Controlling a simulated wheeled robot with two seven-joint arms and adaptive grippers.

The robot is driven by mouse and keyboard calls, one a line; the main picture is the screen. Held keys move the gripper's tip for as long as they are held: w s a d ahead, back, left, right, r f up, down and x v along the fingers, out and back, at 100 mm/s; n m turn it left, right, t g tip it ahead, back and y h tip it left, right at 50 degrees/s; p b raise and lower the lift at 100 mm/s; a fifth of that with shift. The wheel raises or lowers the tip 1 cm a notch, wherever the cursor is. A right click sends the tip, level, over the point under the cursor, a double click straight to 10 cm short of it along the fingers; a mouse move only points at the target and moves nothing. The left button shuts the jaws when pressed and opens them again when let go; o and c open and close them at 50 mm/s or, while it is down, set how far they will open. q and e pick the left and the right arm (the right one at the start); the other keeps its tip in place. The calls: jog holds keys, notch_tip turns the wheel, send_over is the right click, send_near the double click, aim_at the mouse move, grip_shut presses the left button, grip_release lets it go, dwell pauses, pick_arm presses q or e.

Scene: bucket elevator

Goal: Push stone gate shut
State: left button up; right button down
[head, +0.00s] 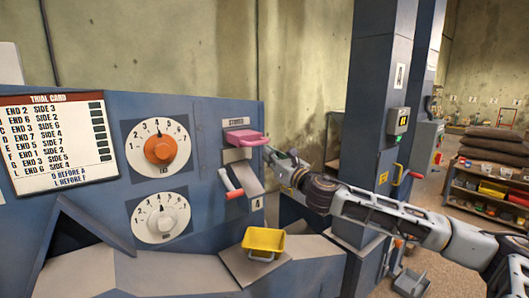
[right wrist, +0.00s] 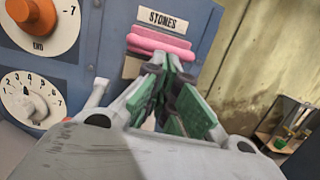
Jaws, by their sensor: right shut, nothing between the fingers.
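The stone gate shows as a pink slide or handle (head: 246,138) below the "STONES" label (head: 236,121) on the blue panel. It also shows in the right wrist view (right wrist: 158,42), sticking out from the panel. My right gripper (head: 270,153) is shut and empty, with its fingertips at the right end of the pink part in the head view. In the right wrist view the green-padded fingers (right wrist: 172,75) point at its lower edge. I cannot tell whether they touch it. My left gripper is not in view.
Below the gate are a grey chute (head: 243,175) and a red-tipped lever (head: 232,188). A yellow bucket (head: 263,242) stands on the ledge below. An orange dial (head: 160,149) and a white dial (head: 160,219) are left. A blue column (head: 375,110) stands behind my right arm.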

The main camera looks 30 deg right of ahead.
jog(key=shift+w+r+p, duration=0.2)
jog(key=shift+w+p, duration=0.1)
jog(key=shift+w, duration=0.1)
jog(key=shift+w+r+p, duration=0.1)
jog(key=shift+w+p, duration=0.4)
jog(key=shift+p, duration=0.1)
jog(key=shift+w, duration=0.35)
jog(key=shift+w+a+p, duration=0.1)
jog(key=shift+a+p, duration=0.05)
jog(key=shift+p, duration=0.15)
jog(key=shift+w+r, duration=0.1)
